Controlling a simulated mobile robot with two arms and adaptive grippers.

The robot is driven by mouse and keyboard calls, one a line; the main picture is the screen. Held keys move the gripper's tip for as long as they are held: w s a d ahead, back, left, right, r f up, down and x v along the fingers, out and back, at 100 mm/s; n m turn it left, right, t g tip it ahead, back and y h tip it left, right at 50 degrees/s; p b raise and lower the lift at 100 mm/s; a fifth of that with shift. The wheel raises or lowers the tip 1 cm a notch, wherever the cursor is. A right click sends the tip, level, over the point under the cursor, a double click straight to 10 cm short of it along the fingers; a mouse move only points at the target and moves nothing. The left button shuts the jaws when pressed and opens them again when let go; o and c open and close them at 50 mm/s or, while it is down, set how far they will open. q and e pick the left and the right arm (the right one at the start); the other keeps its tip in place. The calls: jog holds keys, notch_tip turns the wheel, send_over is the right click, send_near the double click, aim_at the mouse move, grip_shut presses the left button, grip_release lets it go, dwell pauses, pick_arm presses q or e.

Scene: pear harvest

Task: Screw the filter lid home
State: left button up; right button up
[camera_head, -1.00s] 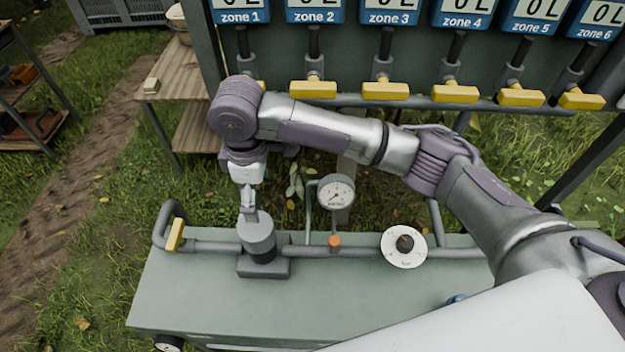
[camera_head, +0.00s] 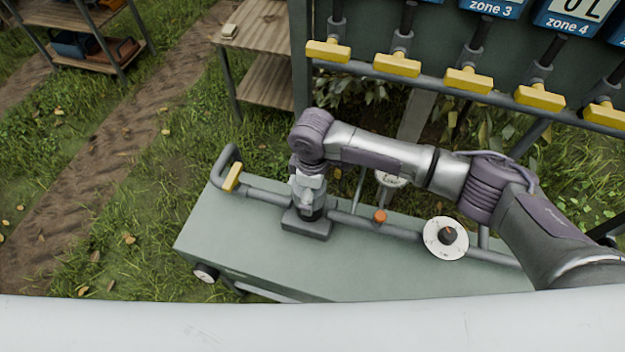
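The filter (camera_head: 308,225) stands on a square dark base on the green-grey bench, in line with the grey pipe. Its round grey top, the lid, is mostly hidden behind my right gripper (camera_head: 308,203). My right arm comes in from the right and bends down at the wrist over the filter. The gripper points down and is right at the lid. It overlaps the lid in the picture, and the fingers are too small and covered to tell whether they are closed on it. My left gripper is not in view.
The bench (camera_head: 260,262) also carries a yellow-handled valve (camera_head: 232,177), an orange knob (camera_head: 379,216), a white round dial (camera_head: 446,238) and a gauge (camera_head: 390,179) partly behind my arm. Yellow zone valves (camera_head: 397,64) line the panel behind. The bench's front left top is clear.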

jog(key=shift+f, duration=0.15)
jog(key=shift+c, duration=0.3)
jog(key=c, duration=1)
jog(key=shift+r+m+p, duration=0.25)
jog(key=shift+m+p, duration=0.35)
jog(key=shift+p, duration=0.2)
jog(key=shift+c, duration=0.2)
jog(key=m+p, duration=0.4)
jog(key=shift+m, duration=0.3)
jog(key=m+p, duration=0.4)
jog(key=m, duration=0.2)
jog(key=shift+w+r+p, duration=0.1)
jog(key=shift+r+p, duration=0.05)
jog(key=shift+p, duration=0.25)
jog(key=shift+m+p, duration=0.6)
jog(key=shift+m, duration=0.4)
jog(key=shift+w+d+m, duration=0.1)
jog(key=shift+m, duration=0.5)
jog(key=o, duration=1)
jog(key=shift+f, duration=0.25)
jog(key=shift+c, duration=0.2)
jog(key=shift+o, duration=0.7)
jog(key=shift+w+d+f, duration=0.1)
jog(key=shift+d, duration=0.1)
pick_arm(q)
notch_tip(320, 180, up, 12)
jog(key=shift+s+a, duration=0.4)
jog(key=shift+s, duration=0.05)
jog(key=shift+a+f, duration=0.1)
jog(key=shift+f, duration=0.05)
